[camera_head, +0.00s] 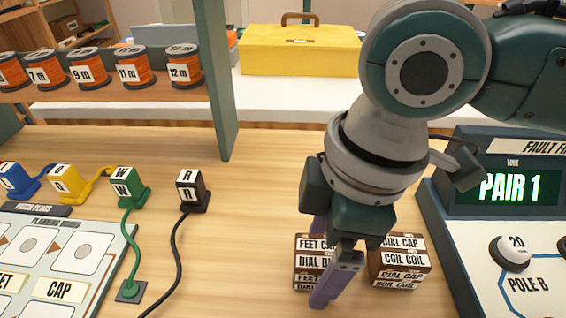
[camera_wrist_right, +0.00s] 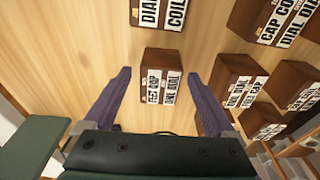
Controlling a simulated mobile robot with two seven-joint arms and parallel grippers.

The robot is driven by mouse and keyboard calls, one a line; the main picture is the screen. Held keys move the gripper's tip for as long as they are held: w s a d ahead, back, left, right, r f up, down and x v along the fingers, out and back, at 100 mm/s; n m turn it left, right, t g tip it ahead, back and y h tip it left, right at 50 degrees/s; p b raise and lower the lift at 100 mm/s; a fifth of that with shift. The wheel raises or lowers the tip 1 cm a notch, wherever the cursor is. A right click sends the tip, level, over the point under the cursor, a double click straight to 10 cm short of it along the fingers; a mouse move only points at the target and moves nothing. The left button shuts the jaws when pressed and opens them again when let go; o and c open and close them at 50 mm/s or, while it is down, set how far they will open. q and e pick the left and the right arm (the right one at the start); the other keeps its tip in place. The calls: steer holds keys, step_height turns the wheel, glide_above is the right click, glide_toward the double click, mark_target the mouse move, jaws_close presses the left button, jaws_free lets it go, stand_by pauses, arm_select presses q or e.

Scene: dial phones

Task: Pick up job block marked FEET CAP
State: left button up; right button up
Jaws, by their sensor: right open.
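A brown block with white labels, one reading FEET CAP (camera_head: 313,244), stands on the wooden bench, partly hidden behind my right gripper. Its lower label appears to read DIAL DIAL. My right gripper (camera_head: 328,262) points down over it with purple fingers apart. In the right wrist view, the FEET CAP block (camera_wrist_right: 160,66) shows between the open fingers of my right gripper (camera_wrist_right: 158,80), with gaps at both sides. The fingers do not hold it. My left gripper is not in view.
A DIAL CAP / COIL COIL block (camera_head: 399,262) stands close on the right. The PAIR 1 console (camera_head: 500,220) is at right. Corded plugs (camera_head: 188,188) and a label panel (camera_head: 70,255) are at left.

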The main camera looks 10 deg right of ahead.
steer(key=shift+f, duration=0.45)
steer(key=shift+c, duration=0.2)
jaws_close()
steer(key=shift+r, duration=0.1)
